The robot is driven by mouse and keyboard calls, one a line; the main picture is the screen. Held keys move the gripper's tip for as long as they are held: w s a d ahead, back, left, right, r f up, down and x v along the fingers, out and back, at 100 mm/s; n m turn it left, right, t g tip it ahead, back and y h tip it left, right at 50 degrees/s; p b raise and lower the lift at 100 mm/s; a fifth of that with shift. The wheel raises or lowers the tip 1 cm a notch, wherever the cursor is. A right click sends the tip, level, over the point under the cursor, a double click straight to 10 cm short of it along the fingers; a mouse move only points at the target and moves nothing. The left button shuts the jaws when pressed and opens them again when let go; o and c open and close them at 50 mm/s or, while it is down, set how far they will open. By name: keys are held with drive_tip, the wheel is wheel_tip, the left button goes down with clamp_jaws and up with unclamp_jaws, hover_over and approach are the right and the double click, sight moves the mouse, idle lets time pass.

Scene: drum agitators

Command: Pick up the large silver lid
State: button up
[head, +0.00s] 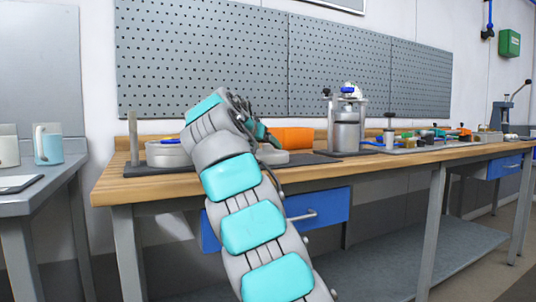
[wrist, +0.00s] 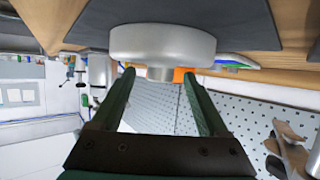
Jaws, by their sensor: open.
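The large silver lid (wrist: 162,42) is a thick round disc with a short round knob (wrist: 160,74), seen upside down in the wrist view. It lies on a dark mat on the wooden bench. In the head view a grey disc (head: 273,157), probably this lid, shows partly behind my arm. My gripper (wrist: 158,76) is open and empty, its two green fingers spread with the tips to either side of the knob in the picture. I cannot tell whether they reach around it. In the head view my gripper (head: 264,134) is small and partly hidden.
An orange cylinder (head: 293,138) is close behind the gripper. Another silver round piece (head: 168,154) sits left, beside an upright post (head: 133,138). A silver vessel with clamps (head: 346,125) stands right, with tools farther along the bench (head: 380,158). A perforated panel (head: 340,60) rises behind.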

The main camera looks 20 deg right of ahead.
drive_tip(key=shift+w+d+f, duration=0.15)
drive_tip(key=shift+w+d, duration=0.15)
drive_tip(key=shift+d, duration=0.05)
drive_tip(key=shift+c, duration=0.2)
clamp_jaws()
idle(1.0)
